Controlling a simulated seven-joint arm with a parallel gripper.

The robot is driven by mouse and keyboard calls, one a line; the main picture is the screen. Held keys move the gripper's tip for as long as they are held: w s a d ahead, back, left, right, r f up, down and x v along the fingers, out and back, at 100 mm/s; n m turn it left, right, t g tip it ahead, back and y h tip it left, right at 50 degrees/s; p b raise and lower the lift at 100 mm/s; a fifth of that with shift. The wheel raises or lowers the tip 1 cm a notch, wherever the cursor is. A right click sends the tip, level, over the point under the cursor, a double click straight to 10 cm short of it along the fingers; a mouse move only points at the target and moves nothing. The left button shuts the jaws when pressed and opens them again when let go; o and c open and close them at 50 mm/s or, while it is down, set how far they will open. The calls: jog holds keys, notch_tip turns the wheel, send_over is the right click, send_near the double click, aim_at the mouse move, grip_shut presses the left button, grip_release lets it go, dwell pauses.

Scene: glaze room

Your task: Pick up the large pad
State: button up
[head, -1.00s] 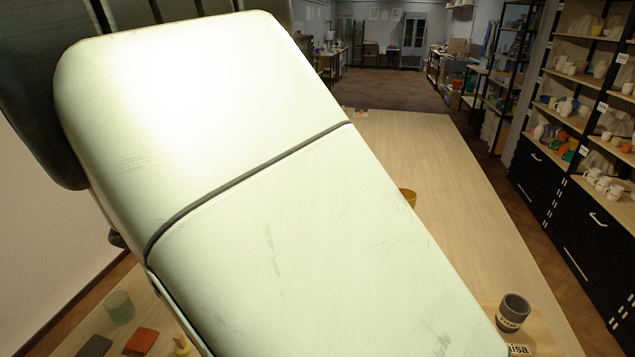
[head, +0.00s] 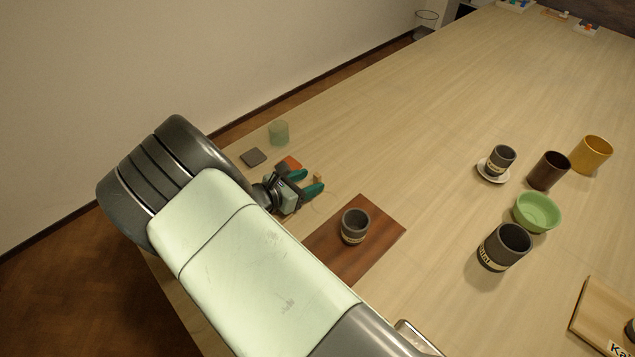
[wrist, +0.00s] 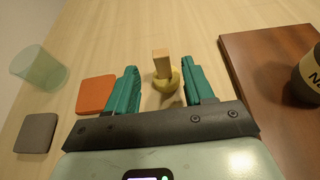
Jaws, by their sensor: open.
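Two flat square pads lie on the table: a dark grey one (head: 253,157) and an orange one (head: 290,163). In the wrist view the orange pad (wrist: 97,94) is just left of my left finger, and the grey pad (wrist: 37,132) is farther left. They look close in size; I cannot tell which is the large one. My gripper (head: 311,181) is open and empty, with teal fingers. In the wrist view, a small yellow piece with a wooden block-like handle (wrist: 162,66) shows between the fingers (wrist: 158,78), apart from both. My gripper hides part of the orange pad in the head view.
A pale green translucent cup (head: 279,132) stands behind the pads. A dark red-brown board (head: 385,232) with a grey labelled cup (head: 354,226) is right of my gripper. Cups and a green bowl (head: 537,212) stand farther right. The table's middle is clear.

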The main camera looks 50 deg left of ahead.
aim_at(315, 182)
jog(key=x, duration=0.6)
jog(key=shift+s+d+f, duration=0.1)
jog(key=shift+d+f, duration=0.05)
jog(key=shift+f, duration=0.05)
jog(key=shift+c, duration=0.3)
grip_shut()
